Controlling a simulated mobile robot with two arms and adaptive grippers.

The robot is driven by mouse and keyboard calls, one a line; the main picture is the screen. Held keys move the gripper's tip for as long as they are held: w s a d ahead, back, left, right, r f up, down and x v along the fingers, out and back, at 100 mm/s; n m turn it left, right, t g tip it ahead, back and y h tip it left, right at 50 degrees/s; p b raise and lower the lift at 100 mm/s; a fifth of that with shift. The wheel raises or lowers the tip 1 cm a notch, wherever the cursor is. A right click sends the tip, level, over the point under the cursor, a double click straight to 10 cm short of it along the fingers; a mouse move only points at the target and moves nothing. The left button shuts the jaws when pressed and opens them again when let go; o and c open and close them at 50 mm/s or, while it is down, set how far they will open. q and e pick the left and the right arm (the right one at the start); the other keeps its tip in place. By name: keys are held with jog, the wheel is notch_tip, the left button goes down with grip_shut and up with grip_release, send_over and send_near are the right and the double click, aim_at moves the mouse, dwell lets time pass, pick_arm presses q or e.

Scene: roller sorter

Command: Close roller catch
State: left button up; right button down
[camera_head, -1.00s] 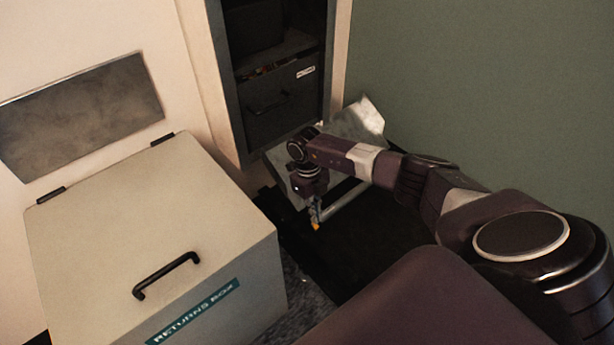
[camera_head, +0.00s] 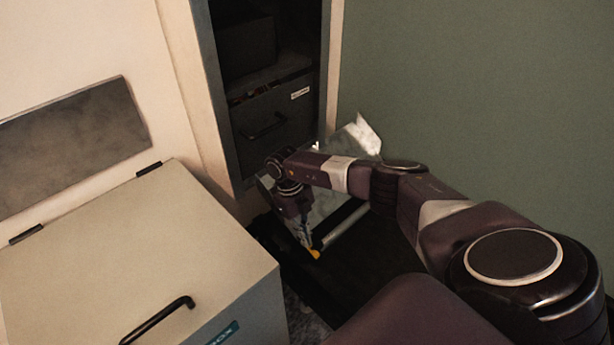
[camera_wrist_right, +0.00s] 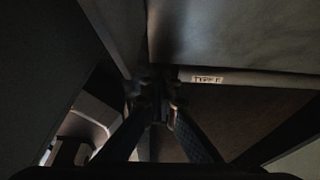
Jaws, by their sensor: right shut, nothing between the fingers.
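A metal flap (camera_head: 352,143) hangs open, tilted, at the foot of the cabinet, with a pale bar (camera_head: 345,223) along its lower edge. I take it to be the part with the roller catch; the catch itself is not clear. My right gripper (camera_head: 314,252) is shut and empty, pointing down beside the flap's lower left end, its tip showing yellow. My arm covers part of the flap. In the right wrist view the dark fingers (camera_wrist_right: 155,95) meet close to a panel edge with a small label (camera_wrist_right: 207,79). Contact cannot be told. My left gripper is not in view.
The cabinet (camera_head: 222,90) holds a dark drawer (camera_head: 275,120) with a handle. A pale returns box (camera_head: 130,250) with a black lid handle (camera_head: 160,320) stands at the left. A green wall (camera_head: 480,90) is at the right. Dark floor lies under the flap.

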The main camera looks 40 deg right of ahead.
jog(key=shift+w+f, duration=0.15)
dwell(0.6)
jog(key=v, duration=1.2)
